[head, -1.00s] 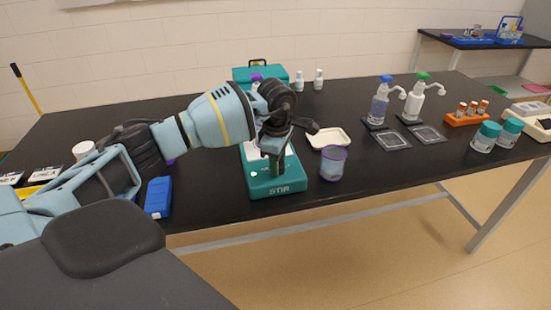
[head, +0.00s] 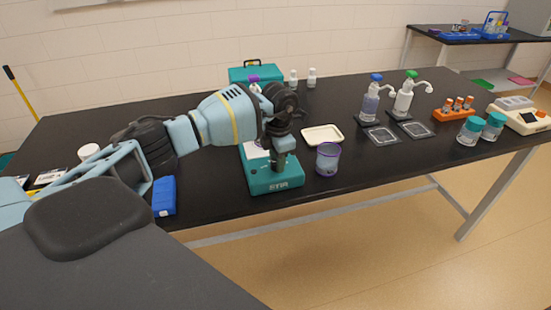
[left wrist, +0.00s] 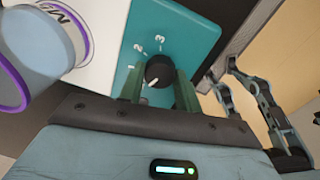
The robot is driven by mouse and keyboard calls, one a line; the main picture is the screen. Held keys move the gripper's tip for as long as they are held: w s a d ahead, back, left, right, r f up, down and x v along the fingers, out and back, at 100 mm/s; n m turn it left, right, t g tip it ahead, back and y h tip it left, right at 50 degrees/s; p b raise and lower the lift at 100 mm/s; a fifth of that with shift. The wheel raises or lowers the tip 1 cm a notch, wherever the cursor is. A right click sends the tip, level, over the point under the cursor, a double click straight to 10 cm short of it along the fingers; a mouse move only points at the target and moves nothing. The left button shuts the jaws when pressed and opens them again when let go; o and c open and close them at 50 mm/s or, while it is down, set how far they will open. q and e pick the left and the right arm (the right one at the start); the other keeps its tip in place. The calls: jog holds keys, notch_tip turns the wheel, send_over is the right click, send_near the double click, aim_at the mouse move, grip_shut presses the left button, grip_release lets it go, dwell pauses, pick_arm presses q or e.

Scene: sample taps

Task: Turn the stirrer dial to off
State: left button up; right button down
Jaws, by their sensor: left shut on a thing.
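The teal stirrer (head: 273,187) stands near the front edge of the black bench, with a white top plate. My left gripper (head: 279,160) points down over its front part in the head view and hides the dial there. In the left wrist view the black stirrer dial (left wrist: 159,70) sits between the two fingers of the left gripper (left wrist: 159,88), which is shut on it. The dial's white mark points to the lower left of that picture. The printed 2 and 3 show beside the dial. My right gripper does not show.
A purple-rimmed beaker (head: 328,159) stands close right of the stirrer, with a cream tray (head: 322,135) behind it. A blue box (head: 164,196) lies to the left. Pump bottles (head: 370,102) stand on the right. A teal case (head: 257,73) is at the back.

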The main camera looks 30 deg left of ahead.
pick_arm(q)
jog(key=shift+n, duration=0.3)
jog(key=o, duration=1)
jog(key=shift+c, duration=0.2)
jog(key=shift+s+d+r, duration=0.1)
jog(key=shift+r, duration=1.85)
jog(key=shift+d+r, duration=0.1)
jog(key=shift+r, duration=1.85)
